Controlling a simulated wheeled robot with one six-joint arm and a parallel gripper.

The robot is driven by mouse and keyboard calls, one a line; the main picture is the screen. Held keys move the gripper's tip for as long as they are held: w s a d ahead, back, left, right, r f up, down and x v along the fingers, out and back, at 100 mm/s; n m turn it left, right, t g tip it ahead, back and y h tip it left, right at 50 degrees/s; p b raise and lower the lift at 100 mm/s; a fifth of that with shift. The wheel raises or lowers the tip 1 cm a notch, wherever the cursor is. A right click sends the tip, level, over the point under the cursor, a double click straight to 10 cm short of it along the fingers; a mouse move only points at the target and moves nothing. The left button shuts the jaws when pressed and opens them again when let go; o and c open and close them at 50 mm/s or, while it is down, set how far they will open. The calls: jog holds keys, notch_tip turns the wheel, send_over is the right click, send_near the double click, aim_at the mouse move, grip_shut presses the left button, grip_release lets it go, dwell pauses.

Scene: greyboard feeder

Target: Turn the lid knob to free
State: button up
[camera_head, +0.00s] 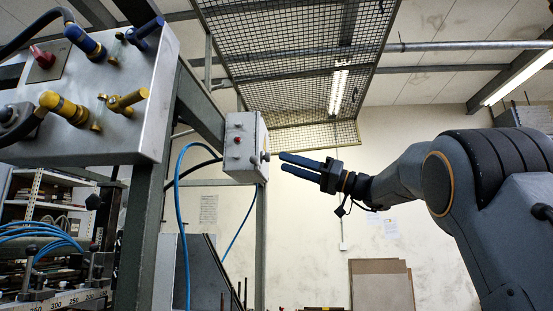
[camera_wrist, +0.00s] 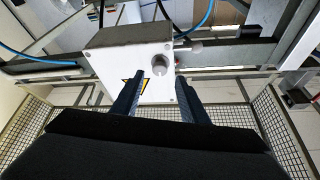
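The lid knob (camera_wrist: 158,66) is a short grey round knob on the face of a pale box (camera_wrist: 110,62). In the head view the box (camera_head: 240,140) hangs on a grey post, and the knob (camera_head: 266,157) sticks out on its right side. My gripper (camera_head: 282,161) points left at the knob, its two dark fingers apart. In the wrist view the fingers of my gripper (camera_wrist: 161,78) lie left and right of the knob's line, with nothing between them. The fingertips look just short of the knob, without touching it. Which way the knob is turned cannot be told.
A larger grey panel (camera_head: 130,140) with yellow and blue fittings is at the upper left. A blue hose (camera_head: 181,215) and black cables run beside the box. A wire mesh guard (camera_head: 290,45) hangs above. A yellow warning label (camera_wrist: 128,86) is on the box.

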aim_at(266, 157)
jog(key=p+x, duration=0.1)
jog(key=x, duration=0.3)
jog(key=shift+w+a+p, duration=0.1)
jog(key=shift+a+p, duration=0.2)
grip_shut()
